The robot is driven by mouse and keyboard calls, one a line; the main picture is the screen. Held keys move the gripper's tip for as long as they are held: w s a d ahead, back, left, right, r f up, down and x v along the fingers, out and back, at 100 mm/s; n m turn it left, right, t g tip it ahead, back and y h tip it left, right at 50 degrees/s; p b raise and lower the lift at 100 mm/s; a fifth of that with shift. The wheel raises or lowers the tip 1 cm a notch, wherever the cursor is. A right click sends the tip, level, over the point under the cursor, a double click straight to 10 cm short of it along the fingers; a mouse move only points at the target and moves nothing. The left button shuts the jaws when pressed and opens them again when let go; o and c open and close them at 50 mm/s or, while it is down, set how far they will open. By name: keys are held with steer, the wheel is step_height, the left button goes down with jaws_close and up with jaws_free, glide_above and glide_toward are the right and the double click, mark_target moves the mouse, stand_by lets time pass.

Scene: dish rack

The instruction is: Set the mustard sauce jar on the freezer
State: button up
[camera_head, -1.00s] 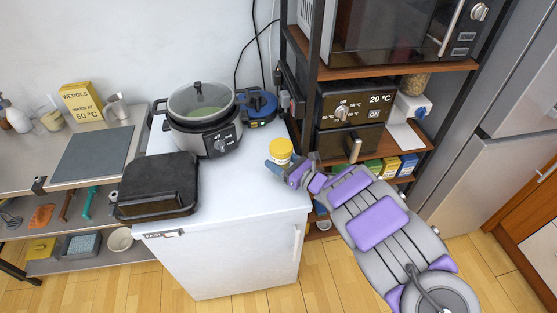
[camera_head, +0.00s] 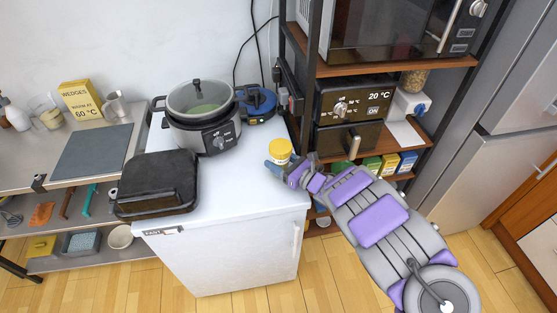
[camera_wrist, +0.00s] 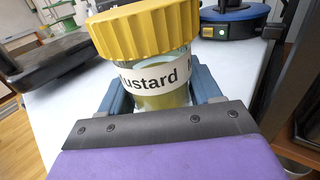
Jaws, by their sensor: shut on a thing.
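The mustard sauce jar (camera_head: 280,150) has a yellow lid and a white label. In the wrist view the jar (camera_wrist: 155,78) is upright between the fingers, its label reading "ustard". My gripper (camera_head: 277,166) is shut on it, with one blue finger on each side; the gripper also shows in the wrist view (camera_wrist: 160,100). The jar is over the right part of the white freezer top (camera_head: 235,190). The jar's base is hidden, so I cannot tell whether it touches the surface.
A shelf rack with an oven (camera_head: 350,103) stands close on the right. The freezer's front middle is clear.

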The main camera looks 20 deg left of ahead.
steer(key=shift+f, duration=0.1)
steer(key=o, duration=1.6)
steer(key=shift+p+v, duration=2.15)
steer(key=shift+v, duration=6.5)
steer(key=shift+f, duration=0.1)
steer(key=shift+c, duration=0.3)
jaws_close()
